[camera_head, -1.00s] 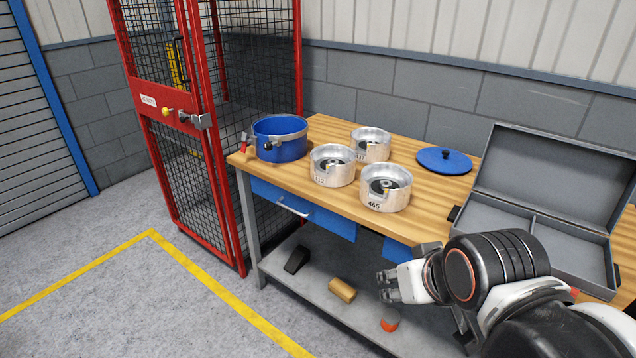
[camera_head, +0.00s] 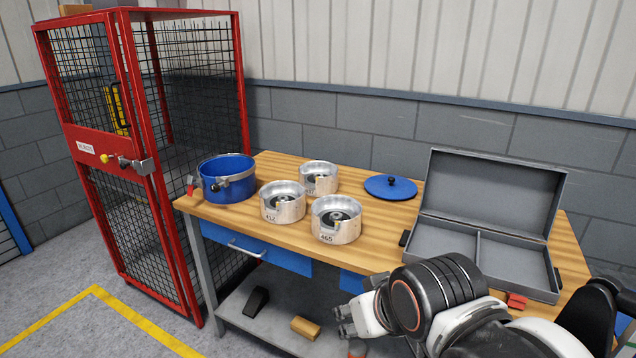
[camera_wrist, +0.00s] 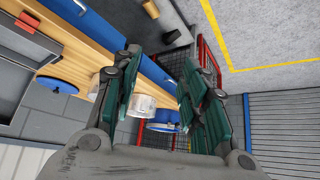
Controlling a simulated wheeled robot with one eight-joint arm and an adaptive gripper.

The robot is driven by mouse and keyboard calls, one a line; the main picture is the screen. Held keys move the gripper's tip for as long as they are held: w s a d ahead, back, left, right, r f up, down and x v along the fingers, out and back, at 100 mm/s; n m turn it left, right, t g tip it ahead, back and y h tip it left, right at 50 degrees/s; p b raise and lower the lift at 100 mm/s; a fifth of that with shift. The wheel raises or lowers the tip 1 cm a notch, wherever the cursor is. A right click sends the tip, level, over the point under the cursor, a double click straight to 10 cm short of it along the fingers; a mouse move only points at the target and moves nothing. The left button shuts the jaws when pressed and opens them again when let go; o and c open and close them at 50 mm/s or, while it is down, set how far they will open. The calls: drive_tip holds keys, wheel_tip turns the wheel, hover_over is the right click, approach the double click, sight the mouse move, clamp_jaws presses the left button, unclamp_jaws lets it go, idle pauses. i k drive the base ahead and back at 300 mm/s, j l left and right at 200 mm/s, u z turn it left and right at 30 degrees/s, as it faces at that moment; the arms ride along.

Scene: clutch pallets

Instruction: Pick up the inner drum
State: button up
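Three silver drums with dark hubs stand upright on the wooden bench. The front right one (camera_head: 337,220) reads 465, the front left one (camera_head: 282,203) seems to read 412, and the rear one (camera_head: 319,178) has a number too small to read surely. I cannot tell which is the inner drum. A blue pot (camera_head: 226,187) with a metal band stands to their left. My gripper (camera_head: 342,321) is in front of the bench, below its top and apart from the drums. In the wrist view my gripper (camera_wrist: 160,75) has its green-padded fingers apart, with nothing between them.
A red mesh cage (camera_head: 163,230) stands left. The lower shelf (camera_head: 235,300) holds small items.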

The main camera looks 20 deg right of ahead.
sight(319, 178)
drive_tip(key=i+j, duration=0.25)
drive_tip(key=i, duration=0.25)
drive_tip(key=i+j+z, duration=0.15)
drive_tip(key=i, duration=0.35)
drive_tip(key=i+j, duration=0.45)
drive_tip(key=i+j+z, duration=0.1)
drive_tip(key=i+j, duration=0.2)
drive_tip(key=i, duration=0.2)
